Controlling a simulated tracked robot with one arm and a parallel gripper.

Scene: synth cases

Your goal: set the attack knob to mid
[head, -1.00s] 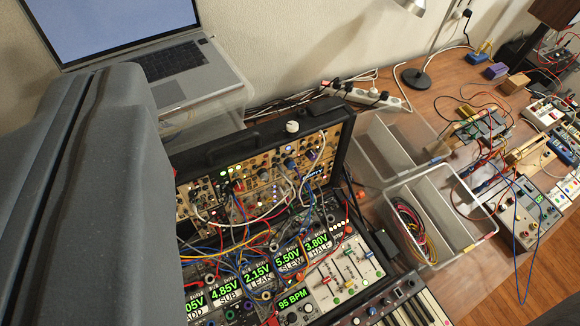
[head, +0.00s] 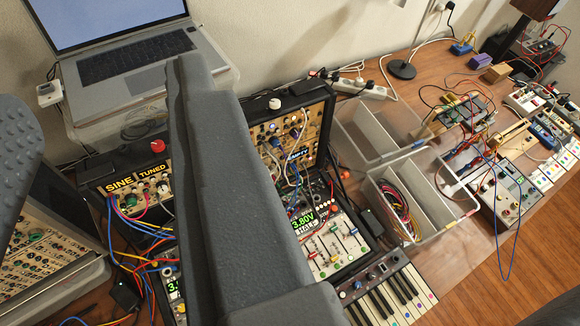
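No label reading attack can be made out, so I cannot tell which knob is the attack knob. Small knobs show on the tan modular synth panel (head: 318,122) in the middle, on the SINE and TUNED modules (head: 135,187) at left, and on the keyboard's top strip (head: 378,274). My gripper (head: 100,88) shows as two large dark grey fingers, one at the left edge with a textured pad and one across the middle. The middle finger hides part of the synth case.
A laptop (head: 150,85) stands at the back left. Clear bins (head: 365,130) and cables are right of the synth. A power strip (head: 358,88) lies behind. Wired instruments (head: 515,190) fill the right table. Patch cables hang over the left modules.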

